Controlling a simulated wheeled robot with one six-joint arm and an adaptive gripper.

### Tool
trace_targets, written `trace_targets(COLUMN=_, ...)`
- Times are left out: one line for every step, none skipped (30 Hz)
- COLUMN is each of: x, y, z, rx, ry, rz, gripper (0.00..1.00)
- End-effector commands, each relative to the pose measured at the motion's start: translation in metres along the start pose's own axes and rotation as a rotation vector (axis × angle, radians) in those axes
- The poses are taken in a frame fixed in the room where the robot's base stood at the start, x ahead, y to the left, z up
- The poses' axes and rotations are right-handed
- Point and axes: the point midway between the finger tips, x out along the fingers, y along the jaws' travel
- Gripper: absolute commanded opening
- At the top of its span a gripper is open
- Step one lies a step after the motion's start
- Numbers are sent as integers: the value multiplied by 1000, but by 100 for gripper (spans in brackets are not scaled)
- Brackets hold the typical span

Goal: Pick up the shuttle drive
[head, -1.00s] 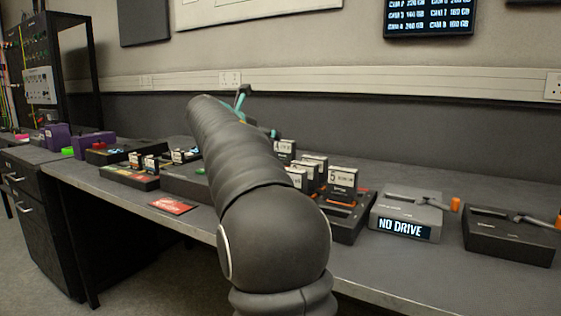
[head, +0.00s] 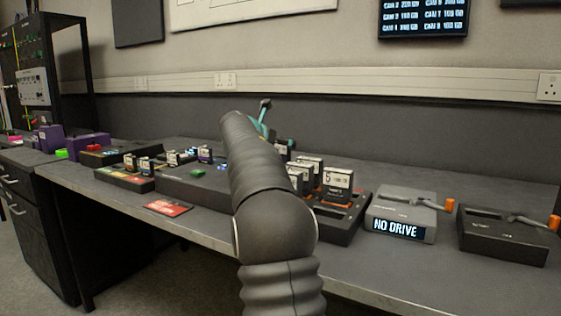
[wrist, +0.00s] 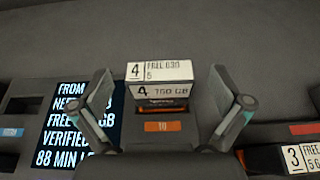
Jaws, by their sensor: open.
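In the wrist view a drive (wrist: 158,88) with a white label reading 4, FREE and 750 GB stands upright in a slot above an orange tag reading TO. I cannot read a shuttle name on it. My gripper (wrist: 165,115) is open, with one finger to the left and one to the right of this drive. I see a gap on each side and no clear touch. In the head view my arm hides most of my gripper; a teal part (head: 264,115) shows behind it. The drive between the fingers cannot be made out there.
A lit screen (wrist: 78,125) lies left of the drive, and a drive labelled 3 (wrist: 297,158) is at lower right. In the head view several drives (head: 337,182) stand in a rack. A grey NO DRIVE dock (head: 402,206) and a black dock (head: 500,238) stand to the right.

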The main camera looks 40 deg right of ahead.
Motion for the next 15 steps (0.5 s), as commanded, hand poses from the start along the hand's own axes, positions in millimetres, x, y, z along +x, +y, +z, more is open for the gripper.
trace_targets(x=8, y=0, z=0, rx=0, ry=1, rz=0, gripper=100)
trace_targets(x=11, y=0, z=0, rx=0, ry=1, rz=0, gripper=100)
trace_targets(x=14, y=0, z=0, rx=-1, ry=1, rz=1, gripper=100)
trace_targets(x=15, y=0, z=0, rx=-1, ry=0, rz=1, gripper=100)
trace_targets(x=16, y=0, z=0, rx=-1, ry=0, rz=2, gripper=100)
trace_targets(x=16, y=0, z=0, rx=-1, ry=0, rz=2, gripper=100)
trace_targets(x=16, y=0, z=0, rx=-1, ry=0, rz=2, gripper=100)
trace_targets(x=15, y=0, z=0, rx=-1, ry=0, rz=2, gripper=100)
trace_targets(x=15, y=0, z=0, rx=-1, ry=0, rz=2, gripper=100)
trace_targets(x=15, y=0, z=0, rx=-1, ry=0, rz=2, gripper=100)
trace_targets(x=15, y=0, z=0, rx=-1, ry=0, rz=2, gripper=95)
trace_targets(x=15, y=0, z=0, rx=-1, ry=0, rz=2, gripper=85)
trace_targets(x=15, y=0, z=0, rx=-1, ry=0, rz=2, gripper=78)
trace_targets(x=15, y=0, z=0, rx=-1, ry=0, rz=2, gripper=70)
trace_targets(x=15, y=0, z=0, rx=-1, ry=0, rz=2, gripper=60)
